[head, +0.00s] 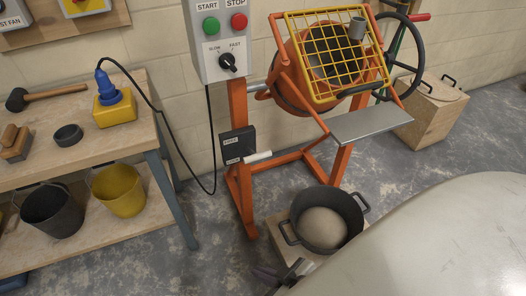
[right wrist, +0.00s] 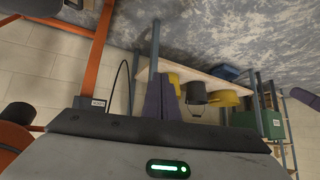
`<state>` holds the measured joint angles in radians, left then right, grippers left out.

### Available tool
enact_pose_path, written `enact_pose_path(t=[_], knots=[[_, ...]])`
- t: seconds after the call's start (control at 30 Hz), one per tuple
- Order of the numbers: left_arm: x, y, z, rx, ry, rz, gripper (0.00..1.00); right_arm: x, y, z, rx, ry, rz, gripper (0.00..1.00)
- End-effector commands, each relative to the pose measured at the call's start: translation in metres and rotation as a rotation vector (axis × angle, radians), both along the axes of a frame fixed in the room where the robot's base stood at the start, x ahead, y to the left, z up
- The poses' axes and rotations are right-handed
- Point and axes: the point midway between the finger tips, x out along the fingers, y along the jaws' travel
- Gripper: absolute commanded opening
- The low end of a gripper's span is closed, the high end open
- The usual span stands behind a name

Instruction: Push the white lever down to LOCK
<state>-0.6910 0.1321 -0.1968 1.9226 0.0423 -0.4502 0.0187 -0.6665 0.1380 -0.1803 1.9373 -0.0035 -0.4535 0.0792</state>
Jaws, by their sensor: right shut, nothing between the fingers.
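The white lever (head: 257,156) sticks out to the right from the lower part of a dark box (head: 238,145) on the orange mixer frame. It looks roughly level, tilted slightly up at its free end. The box carries two small pale labels, one high and one low, too small to read surely. My right gripper (head: 287,273) is shut and empty, low in the head view, below and right of the lever and well apart from it. Its fingers (right wrist: 160,98) also show in the right wrist view.
A black tub (head: 325,219) with a pale mound stands on a wooden block just above my right gripper. The orange mixer (head: 320,60) and its grey tray (head: 372,122) are above. A workbench (head: 70,160) with buckets stands at left. Floor between bench and frame is clear.

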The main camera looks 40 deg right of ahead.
Motion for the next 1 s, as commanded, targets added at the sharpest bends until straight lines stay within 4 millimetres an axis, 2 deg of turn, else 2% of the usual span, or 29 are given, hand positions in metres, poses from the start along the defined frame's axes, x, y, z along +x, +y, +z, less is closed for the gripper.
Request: enact_pose_path(t=[0.03,0.07,0.1,0.2,0.3,0.4,0.5,0.83,1.0], knots=[[0.000,0.000,0.007,-0.001,0.000,0.001,0.31,0.025,-0.018,0.023,-0.020,-0.051,-0.039,0.00],[0.000,0.000,0.009,-0.001,0.000,0.001,0.31,0.040,-0.031,0.036,-0.030,-0.080,-0.071,0.00],[0.000,0.000,0.013,0.000,0.000,0.001,0.31,0.060,-0.049,0.056,-0.042,-0.125,-0.118,0.00],[0.000,0.001,0.021,-0.001,-0.003,0.004,0.31,0.105,-0.093,0.109,-0.067,-0.245,-0.236,0.00],[0.001,0.003,0.026,0.000,-0.004,0.007,0.31,0.135,-0.128,0.156,-0.075,-0.350,-0.332,0.00],[0.001,0.004,0.028,0.001,-0.004,0.009,0.31,0.149,-0.148,0.186,-0.075,-0.418,-0.391,0.00],[0.001,0.005,0.027,0.001,-0.005,0.010,0.31,0.154,-0.156,0.196,-0.073,-0.443,-0.415,0.00],[0.005,0.005,0.027,0.003,-0.010,0.008,0.31,0.156,-0.156,0.194,-0.072,-0.442,-0.415,0.00],[0.004,0.005,0.027,0.004,-0.010,0.008,0.31,0.172,-0.160,0.189,-0.074,-0.443,-0.413,0.00]])
